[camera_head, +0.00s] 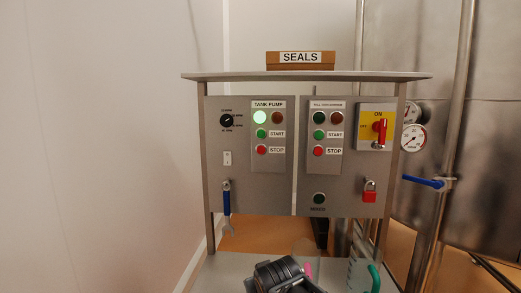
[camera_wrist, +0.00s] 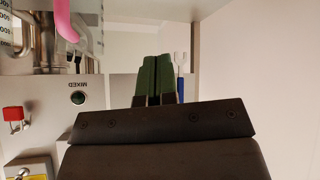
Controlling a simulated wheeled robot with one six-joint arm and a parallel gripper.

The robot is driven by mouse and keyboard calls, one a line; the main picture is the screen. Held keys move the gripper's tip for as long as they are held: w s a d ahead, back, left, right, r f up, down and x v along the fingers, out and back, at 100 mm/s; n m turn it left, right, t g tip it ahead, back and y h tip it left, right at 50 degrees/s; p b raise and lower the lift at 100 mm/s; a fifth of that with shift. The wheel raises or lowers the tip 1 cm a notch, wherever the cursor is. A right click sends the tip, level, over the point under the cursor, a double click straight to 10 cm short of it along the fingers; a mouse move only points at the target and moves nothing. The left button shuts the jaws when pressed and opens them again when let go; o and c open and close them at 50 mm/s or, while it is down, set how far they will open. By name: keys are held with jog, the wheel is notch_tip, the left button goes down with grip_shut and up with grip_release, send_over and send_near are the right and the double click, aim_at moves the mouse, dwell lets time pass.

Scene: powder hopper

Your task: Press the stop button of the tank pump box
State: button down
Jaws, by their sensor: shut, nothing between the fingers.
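The tank pump box (camera_head: 268,137) is a grey panel labelled TANK PUMP on the left half of the metal cabinet. Its red stop button (camera_head: 261,149) sits at the bottom beside a STOP label, below the green start button (camera_head: 261,133). Its left lamp (camera_head: 260,118) glows pale green; its right lamp (camera_head: 277,118) is dark red-brown. My gripper's dark body shows at the bottom of the head view, below the panels. In the wrist view my gripper (camera_wrist: 155,58) has its green fingers shut and empty. The stop button is not visible in the wrist view.
A similar box (camera_head: 325,137) with its own start and stop buttons is to the right. A red-handled switch (camera_head: 378,130), red padlock (camera_head: 369,191) and blue-handled wrench (camera_head: 227,210) are on the cabinet. A SEALS box (camera_head: 300,59) stands on top. The wrist view looks upside down.

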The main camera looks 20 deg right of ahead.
aim_at(261, 151)
jog(key=w+d+r+n+t+y+p, duration=0.1)
jog(key=w+r+n+t+y, duration=0.1)
jog(key=r, duration=0.7)
jog(key=w+d+r+n+t+y+p, duration=0.1)
jog(key=w+d+r+n+t+y, duration=0.1)
jog(key=w+r+n+t, duration=0.2)
jog(key=w+d+r+n+t+y, duration=0.2)
jog(key=w+r+t, duration=0.4)
jog(key=r, duration=0.8)
jog(key=shift+w+n+y+p, duration=0.4)
jog(key=shift+w+y, duration=0.2)
jog(key=shift+w, duration=1.05)
jog(key=shift+w+d+p, duration=0.65)
jog(key=shift+w+d, duration=0.1)
jog(key=shift+w, duration=0.55)
jog(key=shift+w+d+p, duration=0.7)
jog(key=shift+w, duration=0.55)
jog(key=shift+w+d+p, duration=0.65)
jog(key=shift+w+d, duration=0.1)
jog(key=shift+w, duration=0.55)
jog(key=shift+w+d, duration=0.2)
jog(key=shift+w, duration=0.15)
